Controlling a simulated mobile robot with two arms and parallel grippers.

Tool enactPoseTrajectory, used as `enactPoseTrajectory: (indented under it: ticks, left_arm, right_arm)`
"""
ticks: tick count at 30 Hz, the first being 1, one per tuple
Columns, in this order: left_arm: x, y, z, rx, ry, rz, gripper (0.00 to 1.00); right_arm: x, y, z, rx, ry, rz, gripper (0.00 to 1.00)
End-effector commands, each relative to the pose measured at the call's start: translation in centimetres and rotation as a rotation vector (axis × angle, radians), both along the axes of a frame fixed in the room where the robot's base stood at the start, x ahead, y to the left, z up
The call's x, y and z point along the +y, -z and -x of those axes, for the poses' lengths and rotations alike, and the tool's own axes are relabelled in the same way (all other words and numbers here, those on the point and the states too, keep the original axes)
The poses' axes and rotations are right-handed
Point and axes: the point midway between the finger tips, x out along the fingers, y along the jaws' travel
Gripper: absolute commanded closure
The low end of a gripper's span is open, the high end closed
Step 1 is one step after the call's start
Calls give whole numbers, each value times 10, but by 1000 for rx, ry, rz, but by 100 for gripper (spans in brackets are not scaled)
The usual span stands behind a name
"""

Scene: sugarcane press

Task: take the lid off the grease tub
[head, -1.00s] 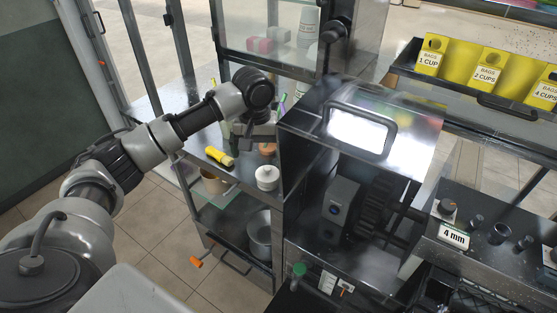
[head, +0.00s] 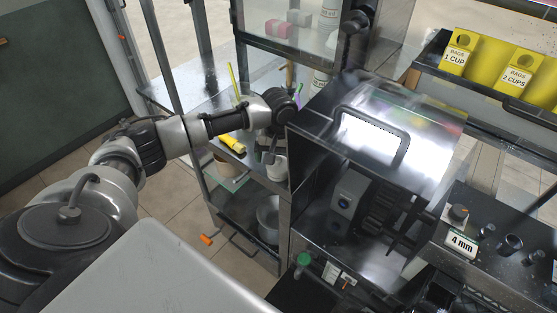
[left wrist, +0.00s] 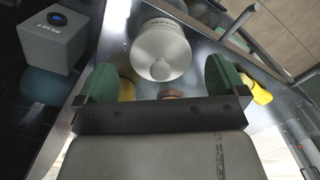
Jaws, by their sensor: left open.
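The grease tub (head: 279,170) is a small pale round tub on the steel shelf left of the press, partly hidden by my left gripper in the head view. In the left wrist view, the tub (left wrist: 150,17) is seen from above, and its round grey lid (left wrist: 165,45) with a small knob is on it. My left gripper (head: 268,158) points down at the tub. In the left wrist view, its green-padded fingers (left wrist: 160,78) are apart, with the lid just beyond and between them; I cannot tell whether they touch it. My right gripper is out of view.
The steel press housing (head: 335,190) stands close on the right of the tub. A yellow-handled tool (head: 232,143) lies to the left on the shelf. A grey box with a blue reset button (left wrist: 55,38) shows in the left wrist view. A metal pot (head: 268,215) stands below.

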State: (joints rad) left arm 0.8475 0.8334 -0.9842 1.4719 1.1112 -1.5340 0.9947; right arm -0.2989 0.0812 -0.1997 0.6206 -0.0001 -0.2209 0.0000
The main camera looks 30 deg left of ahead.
Motion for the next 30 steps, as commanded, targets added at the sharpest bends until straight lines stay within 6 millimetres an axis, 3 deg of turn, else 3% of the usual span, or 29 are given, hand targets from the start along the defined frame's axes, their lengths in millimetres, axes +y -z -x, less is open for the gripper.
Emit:
enactPoseTrajectory:
  ticks: [4, 11, 21, 30]
  left_arm:
    - [0, 12, 0, 0, -1, -1, 0]
    - [0, 14, 0, -1, 0, 0, 2]
    - [0, 14, 0, -1, 0, 0, 51]
    - [0, 12, 0, -2, 0, -1, 51]
  right_arm:
    - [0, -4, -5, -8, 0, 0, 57]
    - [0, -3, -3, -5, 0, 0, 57]
    - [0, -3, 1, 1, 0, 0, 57]
    - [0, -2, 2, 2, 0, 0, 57]
